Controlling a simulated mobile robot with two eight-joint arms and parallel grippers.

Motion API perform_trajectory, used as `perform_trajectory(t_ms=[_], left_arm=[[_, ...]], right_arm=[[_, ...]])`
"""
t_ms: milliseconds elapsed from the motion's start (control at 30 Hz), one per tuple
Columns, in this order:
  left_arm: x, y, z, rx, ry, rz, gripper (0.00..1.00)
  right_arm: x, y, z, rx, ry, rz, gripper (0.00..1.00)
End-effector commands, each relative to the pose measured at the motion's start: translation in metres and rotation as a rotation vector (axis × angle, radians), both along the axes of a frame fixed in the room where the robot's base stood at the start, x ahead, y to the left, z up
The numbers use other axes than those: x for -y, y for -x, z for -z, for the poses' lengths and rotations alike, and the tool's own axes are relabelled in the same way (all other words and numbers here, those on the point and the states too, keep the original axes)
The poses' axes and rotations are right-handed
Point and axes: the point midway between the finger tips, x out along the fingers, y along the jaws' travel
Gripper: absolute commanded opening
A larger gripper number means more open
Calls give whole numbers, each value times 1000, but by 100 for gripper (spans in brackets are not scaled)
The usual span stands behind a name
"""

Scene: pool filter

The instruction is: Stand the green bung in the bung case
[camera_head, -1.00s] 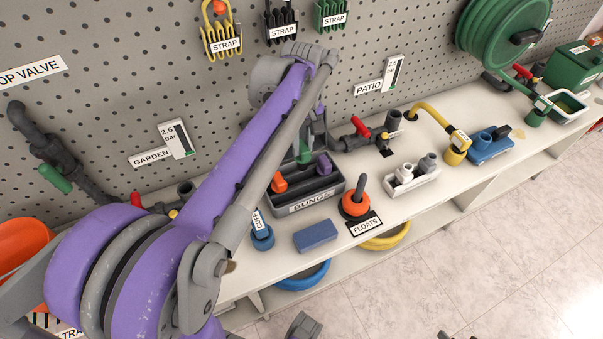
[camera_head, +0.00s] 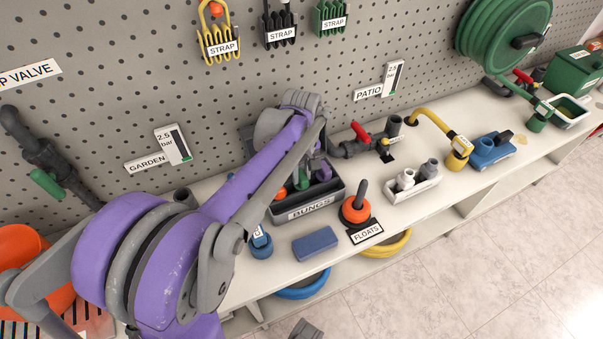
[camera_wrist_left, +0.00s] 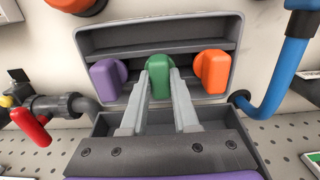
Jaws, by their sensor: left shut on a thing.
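The bung case (camera_head: 312,208) is a dark grey tray labelled BUNGS on the white bench; it also fills the middle of the left wrist view (camera_wrist_left: 150,33). The green bung (camera_wrist_left: 159,66) is between the purple bung (camera_wrist_left: 108,78) and the orange bung (camera_wrist_left: 212,70), in line with them. My left gripper (camera_wrist_left: 161,82) is shut on the green bung, one finger on each side. The bung looks upright, low in the case's middle place; its lower end is hidden, so I cannot tell if it touches the bottom. In the head view my left arm partly covers the case.
An orange float (camera_head: 355,209) stands right of the case, and a blue block (camera_head: 315,243) lies in front. A blue fitting (camera_head: 261,245) is at the front left. A pipe with a red-handled valve (camera_head: 362,138) is behind right. The pegboard wall is close behind.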

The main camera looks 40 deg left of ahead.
Motion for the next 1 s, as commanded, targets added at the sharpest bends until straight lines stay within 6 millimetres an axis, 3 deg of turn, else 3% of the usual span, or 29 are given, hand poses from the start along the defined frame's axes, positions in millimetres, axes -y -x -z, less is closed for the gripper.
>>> perform_trajectory(t_ms=[200, 233, 400, 767, 1000], left_arm=[[0, 0, 2, 0, 0, 0, 0], [0, 0, 2, 0, 0, 0, 32], [0, 0, 1, 0, 0, 0, 58], [0, 0, -5, 0, 0, 0, 58], [0, 0, -49, 0, 0, 0, 58]], right_arm=[[0, 0, 2, -1, 0, 0, 51], [0, 0, 1, 0, 0, 0, 51], [0, 0, 1, 0, 0, 0, 51], [0, 0, -2, 1, 0, 0, 51], [0, -1, -10, 3, 0, 0, 51]])
